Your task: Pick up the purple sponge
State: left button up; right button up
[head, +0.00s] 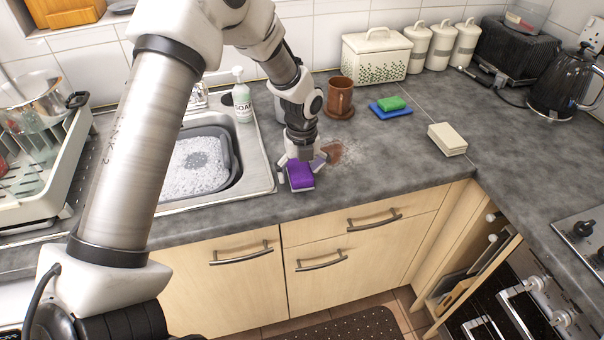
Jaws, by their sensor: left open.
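The purple sponge (301,177) lies on the grey worktop just right of the sink, with a pale layer along its lower front edge. My left gripper (302,163) points down over it, with its fingers open at the sponge's far part. One finger shows at the left and one at the right of the sponge. I cannot tell whether they touch it. My right gripper is not in view.
The sink (226,186) holds foamy water. A soap bottle (242,97), a brown mug (340,95), a green sponge (391,103) on a blue one, and a cream block (447,140) stand around. A brown stain (334,152) lies beside the gripper. The worktop front right is clear.

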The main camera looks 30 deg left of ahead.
pick_arm(q)
jog(key=shift+w+f, duration=0.2)
jog(key=shift+w, duration=0.1)
jog(key=shift+s+a+r, duration=0.1)
jog(key=shift+s, duration=0.05)
jog(key=c, duration=0.5)
jog(key=shift+s+a+r, duration=0.15)
jog(key=shift+s+r, duration=0.15)
jog(key=shift+s, duration=0.2)
jog(key=shift+c, duration=0.9)
jog(key=shift+w+f, duration=0.15)
jog(key=shift+w, duration=0.15)
jog(key=shift+c, duration=1.3)
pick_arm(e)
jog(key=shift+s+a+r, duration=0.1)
